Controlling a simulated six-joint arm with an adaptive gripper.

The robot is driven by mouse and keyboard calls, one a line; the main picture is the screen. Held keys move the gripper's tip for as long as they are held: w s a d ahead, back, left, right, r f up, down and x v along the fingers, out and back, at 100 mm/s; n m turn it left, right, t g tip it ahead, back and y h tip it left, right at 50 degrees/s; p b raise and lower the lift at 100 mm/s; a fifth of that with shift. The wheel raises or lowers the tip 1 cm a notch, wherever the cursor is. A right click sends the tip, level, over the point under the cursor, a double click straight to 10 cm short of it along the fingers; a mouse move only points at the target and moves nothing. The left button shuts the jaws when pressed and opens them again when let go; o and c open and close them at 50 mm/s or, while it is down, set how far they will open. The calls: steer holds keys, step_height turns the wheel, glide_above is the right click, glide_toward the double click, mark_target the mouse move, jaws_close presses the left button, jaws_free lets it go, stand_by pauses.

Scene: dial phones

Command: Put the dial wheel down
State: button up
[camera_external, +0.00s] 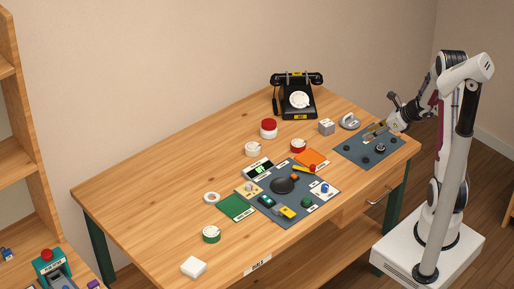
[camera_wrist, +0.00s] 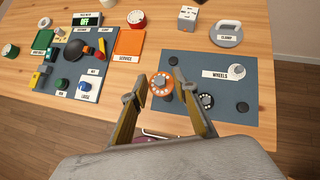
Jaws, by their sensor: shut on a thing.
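An orange dial wheel with a ring of pale dots and a dark centre (camera_wrist: 162,85) sits between the fingertips of my gripper (camera_wrist: 162,81) in the wrist view. My gripper is shut on it. In the external view my gripper (camera_external: 376,130) is low over the blue-grey wheels mat (camera_external: 352,147), and the held wheel is hard to make out. Whether the wheel touches the mat cannot be told. The mat also shows in the wrist view (camera_wrist: 205,62). On it are a white wheel (camera_wrist: 237,71), a black wheel with pale dots (camera_wrist: 207,101) and dark round pegs (camera_wrist: 242,107).
A "WHEELS" label (camera_wrist: 228,74) lies on the mat. Left are an orange service pad (camera_wrist: 129,42) and a crowded dark board (camera_wrist: 84,68). A black dial phone (camera_external: 297,96) stands at the back.

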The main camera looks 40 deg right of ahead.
steer(key=w+a+n+g+y, duration=0.2)
steer(key=w+a+n+y, duration=0.25)
steer(key=w+a, duration=1.95)
steer(key=a+f+n+g, duration=0.1)
steer(key=a+n, duration=0.3)
steer(key=a, duration=3.7)
steer(key=shift+s+a+g, duration=0.2)
steer(key=shift+a+g, duration=0.05)
steer(key=shift+g, duration=0.55)
steer(key=shift+f, duration=0.1)
steer(key=shift+f, duration=3.05)
steer(key=shift+f, duration=1.85)
steer(key=shift+f, duration=0.2)
